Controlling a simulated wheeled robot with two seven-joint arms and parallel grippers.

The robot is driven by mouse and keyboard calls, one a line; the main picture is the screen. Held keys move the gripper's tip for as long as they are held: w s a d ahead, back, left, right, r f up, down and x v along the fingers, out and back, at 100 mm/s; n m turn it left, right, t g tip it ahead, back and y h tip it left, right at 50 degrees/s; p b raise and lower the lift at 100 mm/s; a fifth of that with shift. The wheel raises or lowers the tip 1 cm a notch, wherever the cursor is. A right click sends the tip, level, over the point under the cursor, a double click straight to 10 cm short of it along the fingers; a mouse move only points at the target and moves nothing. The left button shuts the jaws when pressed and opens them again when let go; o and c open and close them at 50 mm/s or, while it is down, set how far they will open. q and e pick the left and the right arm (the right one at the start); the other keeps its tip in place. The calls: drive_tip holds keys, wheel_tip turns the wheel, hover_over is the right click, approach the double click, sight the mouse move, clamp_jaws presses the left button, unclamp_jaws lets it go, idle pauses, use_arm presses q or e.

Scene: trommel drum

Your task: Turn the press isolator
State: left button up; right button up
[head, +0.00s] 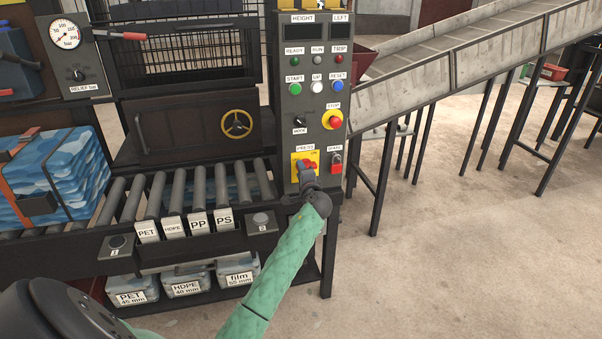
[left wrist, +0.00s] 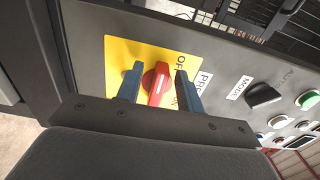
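The press isolator is a red rotary knob (left wrist: 157,84) on a yellow plate (left wrist: 117,56) marked OFF and PRESS in the left wrist view. In the head view its yellow plate (head: 297,158) sits low on the grey control post, mostly behind my gripper. My left gripper (left wrist: 158,72) has its two blue fingers on either side of the knob, spread apart. A gap shows at the right finger; whether the left finger touches is unclear. In the head view the left gripper (head: 306,173) is at the plate. My right gripper is not in view.
Above are the red stop button (head: 335,122), the black MODE switch (head: 299,120) and coloured buttons. A roller table (head: 177,190) lies left; a sloping conveyor (head: 440,60) rises right.

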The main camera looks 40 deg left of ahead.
use_arm(q)
drive_tip(key=shift+d, duration=0.1)
